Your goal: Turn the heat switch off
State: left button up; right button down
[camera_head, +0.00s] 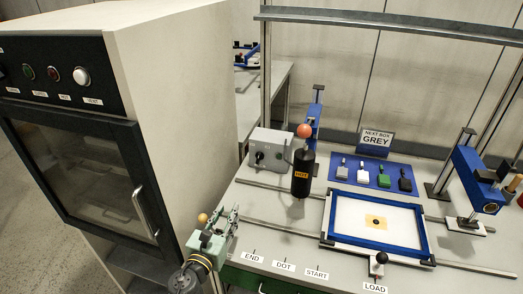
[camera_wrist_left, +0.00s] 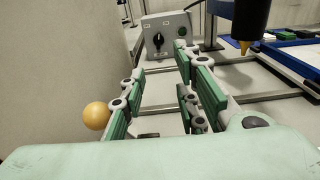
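A grey control box (camera_head: 269,148) with a black rotary switch (camera_head: 259,156) stands on the bench behind my left gripper. In the left wrist view the box (camera_wrist_left: 166,31) is ahead, and its switch (camera_wrist_left: 158,40) sits on the front face with a pointer roughly upright. Its small labels are unreadable. My left gripper (camera_head: 229,216) is open and empty, in front of the box and apart from it. In the left wrist view its green-padded fingers (camera_wrist_left: 165,85) are spread, with the switch beyond the gap. My right gripper is not in view.
An orange ball (camera_head: 202,218) is close beside my left gripper. A tall cabinet (camera_head: 175,110) closes off the left. A blue-framed tray (camera_head: 375,244) lies to the right.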

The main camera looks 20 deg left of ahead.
aim_at(259, 156)
jog(key=i+j, duration=0.1)
jog(key=i, duration=0.75)
